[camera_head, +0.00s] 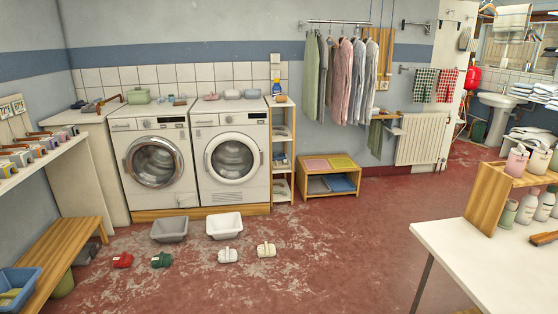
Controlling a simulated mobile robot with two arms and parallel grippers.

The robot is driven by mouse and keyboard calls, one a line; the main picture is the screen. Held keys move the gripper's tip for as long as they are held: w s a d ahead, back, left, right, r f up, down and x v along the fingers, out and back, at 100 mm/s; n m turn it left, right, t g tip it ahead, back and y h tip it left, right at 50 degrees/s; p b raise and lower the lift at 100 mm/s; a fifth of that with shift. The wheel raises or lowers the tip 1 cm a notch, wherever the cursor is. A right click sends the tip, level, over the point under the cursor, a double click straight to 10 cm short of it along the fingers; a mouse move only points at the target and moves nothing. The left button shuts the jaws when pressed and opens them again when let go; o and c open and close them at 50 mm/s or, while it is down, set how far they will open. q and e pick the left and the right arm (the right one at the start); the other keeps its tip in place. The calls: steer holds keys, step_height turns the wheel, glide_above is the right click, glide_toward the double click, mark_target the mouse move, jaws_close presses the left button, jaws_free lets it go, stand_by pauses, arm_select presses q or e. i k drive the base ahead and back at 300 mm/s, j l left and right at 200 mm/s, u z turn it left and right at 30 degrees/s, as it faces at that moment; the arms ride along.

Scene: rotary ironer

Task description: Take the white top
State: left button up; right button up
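Several garments hang from a metal rail (338,22) on the back wall. From left to right I see green and grey ones, then a pink one (342,80), then pale grey or whitish ones (357,80). They hang close together and overlap. I cannot tell which of the pale ones is the white top. Neither of my grippers is in view.
Two front-loading machines (232,158) stand at the back left. A low wooden cubby (331,180) stands below the garments. A white table (490,262) fills the lower right. The middle floor is clear.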

mark_target(228, 256)
steer(key=i, duration=2.3)
